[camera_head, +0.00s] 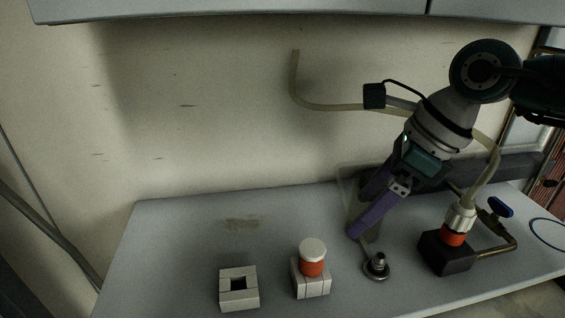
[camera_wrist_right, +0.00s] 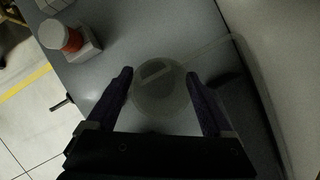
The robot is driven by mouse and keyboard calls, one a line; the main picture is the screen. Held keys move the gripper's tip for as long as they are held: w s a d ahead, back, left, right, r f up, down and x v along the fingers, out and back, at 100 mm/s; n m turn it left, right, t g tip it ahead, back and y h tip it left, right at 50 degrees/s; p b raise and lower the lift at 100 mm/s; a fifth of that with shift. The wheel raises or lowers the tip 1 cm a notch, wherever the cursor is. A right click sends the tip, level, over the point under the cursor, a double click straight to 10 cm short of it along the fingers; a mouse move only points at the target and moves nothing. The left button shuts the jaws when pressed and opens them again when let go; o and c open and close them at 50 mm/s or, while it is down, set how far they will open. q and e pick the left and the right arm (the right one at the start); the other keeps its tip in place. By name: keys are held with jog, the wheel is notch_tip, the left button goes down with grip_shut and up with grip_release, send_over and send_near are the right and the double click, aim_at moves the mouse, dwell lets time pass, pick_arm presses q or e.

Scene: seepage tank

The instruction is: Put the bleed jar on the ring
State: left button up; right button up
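A round translucent thing that looks like the bleed jar (camera_wrist_right: 172,101) lies between my right gripper's fingers in the right wrist view, with a pale strip on it. In the head view a faint clear shape that seems to be this jar (camera_head: 346,186) stands at the back of the bench, partly hidden by the fingers. My right gripper (camera_head: 364,208), with purple fingers, points down there; its fingers (camera_wrist_right: 159,77) are apart on either side of the jar. I cannot tell whether they touch it. A thin blue ring (camera_head: 533,232) lies at the bench's right end. My left gripper is not in view.
A square block with a hole (camera_head: 224,292) and an orange, white-capped piece (camera_head: 312,262) on a pale block stand in front. A metal fitting (camera_head: 377,268) and a black block (camera_head: 436,257) with hose and brass pipe stand nearer the ring. The bench's left part is clear.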

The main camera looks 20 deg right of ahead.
jog(key=shift+o, duration=0.5)
jog(key=shift+r, duration=0.1)
